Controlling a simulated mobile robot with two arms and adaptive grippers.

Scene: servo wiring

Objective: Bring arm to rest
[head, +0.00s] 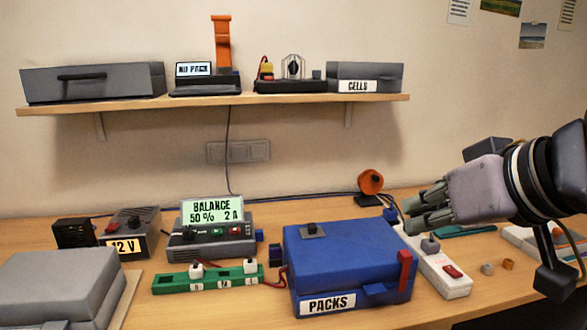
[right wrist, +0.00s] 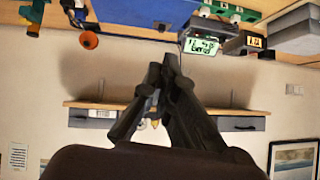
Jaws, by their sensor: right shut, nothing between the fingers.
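My right gripper (head: 408,214) reaches in from the right in the head view. It is shut and empty, held in the air above the right part of the bench, just right of the blue PACKS case (head: 345,258). Behind its fingers it hides part of the bench. The right wrist view is upside down; there the dark fingers of my right gripper (right wrist: 162,62) come together with nothing between them. My left gripper is in neither view.
A white power strip (head: 440,272) lies below my right gripper. The charger reading BALANCE (head: 211,212), a green balance board (head: 190,281) and a grey case (head: 60,285) stand further left. A wall shelf (head: 215,101) holds several devices. An orange round piece (head: 370,182) stands behind.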

